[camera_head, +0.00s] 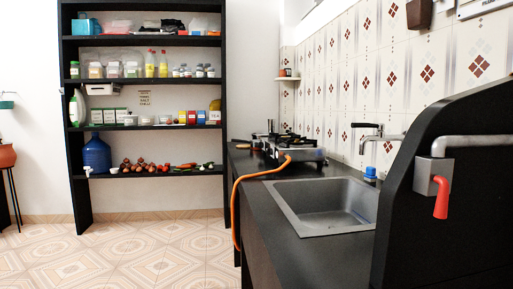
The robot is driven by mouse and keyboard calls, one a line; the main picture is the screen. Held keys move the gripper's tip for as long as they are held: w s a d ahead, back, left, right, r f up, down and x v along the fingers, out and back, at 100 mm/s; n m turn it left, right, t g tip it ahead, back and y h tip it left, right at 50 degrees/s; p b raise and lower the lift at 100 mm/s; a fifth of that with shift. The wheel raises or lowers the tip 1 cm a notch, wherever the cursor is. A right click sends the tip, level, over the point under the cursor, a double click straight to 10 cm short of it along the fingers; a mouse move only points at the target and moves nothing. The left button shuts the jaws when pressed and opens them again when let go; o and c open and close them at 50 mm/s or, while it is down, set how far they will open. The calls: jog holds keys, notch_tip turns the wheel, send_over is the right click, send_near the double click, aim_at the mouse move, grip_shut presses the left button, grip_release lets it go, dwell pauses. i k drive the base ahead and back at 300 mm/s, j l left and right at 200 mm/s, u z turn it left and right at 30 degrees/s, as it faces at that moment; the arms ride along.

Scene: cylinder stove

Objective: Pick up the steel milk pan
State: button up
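I cannot make out a steel milk pan for certain in the head view. A gas stove (298,149) stands on the black counter beyond the sink. Small dark shapes rise at its far left side, too small to tell what they are. A flat brown item (242,146) lies on the counter left of the stove. My gripper is not in view.
A steel sink (328,222) is set in the black counter (268,220). An orange hose (236,205) hangs over the counter's left edge. A black panel (455,235) with a red-handled valve (441,197) stands at right. A full shelf (146,42) stands behind. The tiled floor (125,255) is clear.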

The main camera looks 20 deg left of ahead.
aim_at(253, 143)
jog(key=j, duration=0.4)
jog(key=k+j, duration=0.15)
jog(key=j, duration=0.25)
jog(key=j+z, duration=0.1)
jog(key=j, duration=0.35)
jog(key=k+j, duration=0.15)
jog(key=j, duration=0.25)
jog(key=i+j+z, duration=0.1)
jog(key=j, duration=0.3)
jog(key=i+j+z, duration=0.1)
jog(key=j, duration=0.35)
jog(key=i+j+z, duration=0.1)
jog(key=j, duration=0.3)
jog(key=i+j+z, duration=0.1)
jog(key=j, duration=0.35)
jog(key=i+j, duration=0.2)
jog(key=i+j+z, duration=0.15)
jog(key=j, duration=0.25)
jog(key=i+j, duration=0.2)
jog(key=j, duration=0.15)
jog(key=i+j+z, duration=0.1)
jog(key=j, duration=0.25)
jog(key=i+j+z, duration=0.1)
jog(key=i+j, duration=0.3)
jog(key=j, duration=0.3)
jog(key=i+j+z, duration=0.1)
jog(key=j, duration=0.25)
jog(key=i+j+z, duration=0.1)
jog(key=j, duration=0.3)
jog(key=i, duration=0.1)
